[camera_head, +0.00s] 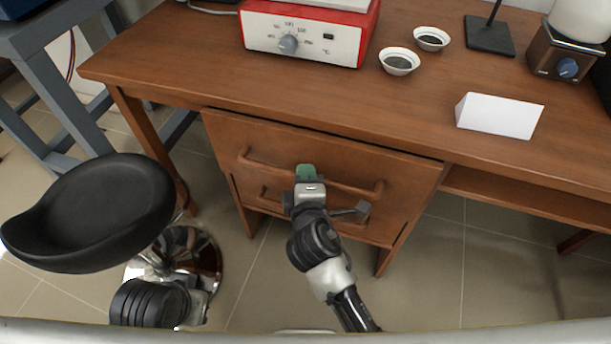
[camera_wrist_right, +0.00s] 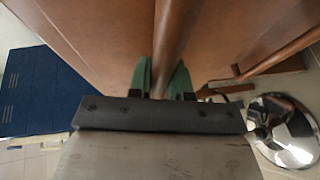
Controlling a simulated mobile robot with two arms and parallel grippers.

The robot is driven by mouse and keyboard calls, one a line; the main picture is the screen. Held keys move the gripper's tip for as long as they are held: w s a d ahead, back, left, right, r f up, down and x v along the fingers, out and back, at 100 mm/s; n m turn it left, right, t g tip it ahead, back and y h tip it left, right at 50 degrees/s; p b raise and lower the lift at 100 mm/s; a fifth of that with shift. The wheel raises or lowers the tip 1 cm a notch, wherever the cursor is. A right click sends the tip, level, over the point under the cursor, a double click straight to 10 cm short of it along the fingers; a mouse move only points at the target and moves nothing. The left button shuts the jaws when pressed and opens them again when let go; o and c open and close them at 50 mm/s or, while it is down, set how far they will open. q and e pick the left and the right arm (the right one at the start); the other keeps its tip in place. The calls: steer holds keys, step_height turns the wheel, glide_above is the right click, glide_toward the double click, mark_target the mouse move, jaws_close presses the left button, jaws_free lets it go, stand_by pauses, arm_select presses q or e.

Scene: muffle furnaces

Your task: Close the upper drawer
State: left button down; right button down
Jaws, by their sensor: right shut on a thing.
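The upper drawer (camera_head: 225,135) is a brown wooden front under the desktop, with a dark narrow gap along its top edge. How far it stands out is hard to tell. Its long wooden bar handle (camera_head: 353,188) runs across the front and also shows in the wrist view (camera_wrist_right: 172,45). My right gripper (camera_head: 306,172) is shut on this handle, with its green fingertips on either side of the bar in the wrist view (camera_wrist_right: 161,78). The arm hides part of the drawer front and the lower handle (camera_head: 269,193).
A black stool (camera_head: 95,210) with a chrome base stands left of the drawers. The desk (camera_head: 430,110) carries a red and white device (camera_head: 300,40), two small bowls (camera_head: 399,61) and a white folded card (camera_head: 499,116). Tiled floor is clear at lower right.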

mark_target(312, 162)
steer(key=w, duration=0.2)
steer(key=w+d+p, duration=0.1)
steer(key=shift+w+d, duration=0.2)
steer(key=shift+w, duration=0.2)
steer(key=c, duration=1.4)
jaws_free()
steer(key=o, duration=0.3)
steer(key=shift+w, duration=0.2)
steer(key=shift+s, duration=0.1)
